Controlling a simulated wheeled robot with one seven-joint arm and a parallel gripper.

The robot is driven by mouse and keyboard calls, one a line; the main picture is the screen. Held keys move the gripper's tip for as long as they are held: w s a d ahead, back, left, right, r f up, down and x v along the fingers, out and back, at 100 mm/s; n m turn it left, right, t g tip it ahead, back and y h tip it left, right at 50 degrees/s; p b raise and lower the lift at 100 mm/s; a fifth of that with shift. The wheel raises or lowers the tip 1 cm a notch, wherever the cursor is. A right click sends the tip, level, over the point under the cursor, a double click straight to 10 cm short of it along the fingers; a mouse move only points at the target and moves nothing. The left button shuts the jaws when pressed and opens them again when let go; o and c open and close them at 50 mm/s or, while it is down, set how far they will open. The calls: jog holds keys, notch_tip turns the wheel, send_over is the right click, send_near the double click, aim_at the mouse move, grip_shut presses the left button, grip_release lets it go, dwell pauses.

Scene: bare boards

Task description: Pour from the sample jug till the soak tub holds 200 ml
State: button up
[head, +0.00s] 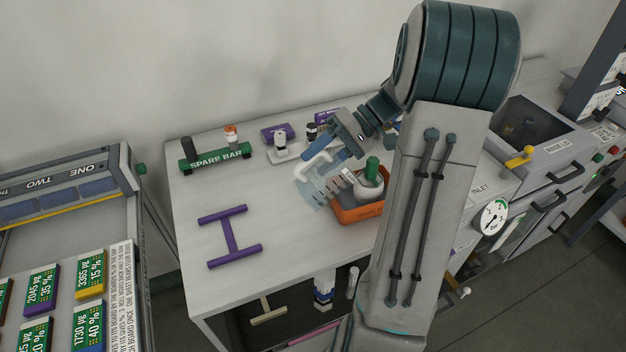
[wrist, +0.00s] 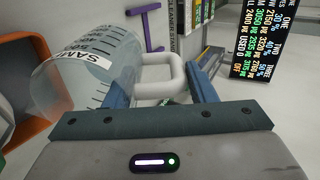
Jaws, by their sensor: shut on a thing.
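The sample jug (head: 312,189) is clear, with graduation marks and a pale handle. In the wrist view the jug (wrist: 92,62) shows part of its label and looks tilted. My gripper (head: 330,158) is shut on the jug's handle; in the wrist view both blue fingers of the gripper (wrist: 160,82) stand either side of it. An orange tub (head: 359,213), taken as the soak tub, sits just right of and below the jug in the head view. A pale object with a green top (head: 372,169) is at the tub. The liquid levels cannot be made out.
A green spare bar (head: 215,160) lies at the back left of the bench. A purple H-shaped piece (head: 230,236) lies on the front left. A pressure gauge (head: 490,216) is at right. The bench between the purple piece and the jug is clear.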

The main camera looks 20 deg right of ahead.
aim_at(297, 187)
jog(key=a+f+h+b, duration=0.2)
jog(key=h, duration=0.1)
jog(key=a+f+h+b, duration=0.2)
jog(key=a+h, duration=0.1)
jog(key=shift+a+f, duration=0.35)
jog(key=shift+f, duration=0.05)
jog(key=a+h, duration=0.1)
jog(key=a+h+p, duration=0.1)
jog(key=h, duration=0.1)
jog(key=a+h, duration=0.1)
jog(key=h, duration=0.1)
jog(key=shift+r, duration=0.25)
dwell(0.7)
